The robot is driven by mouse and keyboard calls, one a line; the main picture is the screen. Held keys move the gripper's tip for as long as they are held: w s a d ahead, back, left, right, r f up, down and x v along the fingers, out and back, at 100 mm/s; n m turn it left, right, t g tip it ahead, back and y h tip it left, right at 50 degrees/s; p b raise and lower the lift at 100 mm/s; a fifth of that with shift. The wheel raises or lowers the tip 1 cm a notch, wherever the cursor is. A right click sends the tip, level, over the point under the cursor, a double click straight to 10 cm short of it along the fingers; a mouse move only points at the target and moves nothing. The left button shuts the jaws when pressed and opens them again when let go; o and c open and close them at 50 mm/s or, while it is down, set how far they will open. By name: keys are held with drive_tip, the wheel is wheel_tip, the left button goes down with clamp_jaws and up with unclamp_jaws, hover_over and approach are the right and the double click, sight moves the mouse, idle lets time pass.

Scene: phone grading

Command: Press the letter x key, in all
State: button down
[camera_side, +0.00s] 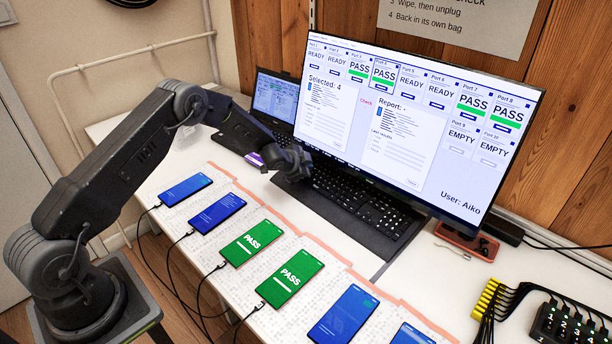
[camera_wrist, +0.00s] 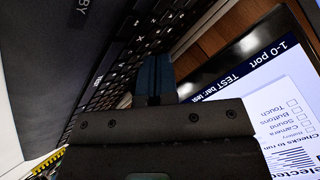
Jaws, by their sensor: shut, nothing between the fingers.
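A black keyboard (camera_side: 365,205) lies in front of the large monitor. Its key rows also run diagonally across the upper left of the wrist view (camera_wrist: 120,70).
The large monitor (camera_side: 420,110) stands behind the keyboard, and a small laptop screen (camera_side: 275,97) is at its left. Several phones lie in a row in front, including a green PASS phone (camera_side: 252,242), with cables attached. A red-brown tray (camera_side: 466,240) sits right of the keyboard.

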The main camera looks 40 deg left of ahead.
drive_tip(key=shift+f, duration=0.1)
idle(0.6)
drive_tip(key=shift+f, duration=0.3)
drive_tip(key=shift+w+f, duration=0.1)
drive_tip(key=shift+f, duration=0.25)
idle(0.6)
drive_tip(key=shift+r, duration=0.75)
drive_tip(key=shift+r, duration=0.1)
drive_tip(key=shift+s+r, duration=0.2)
drive_tip(key=shift+r, duration=1)
drive_tip(key=shift+s+r, duration=0.2)
drive_tip(key=shift+r, duration=1)
drive_tip(key=shift+r, duration=0.1)
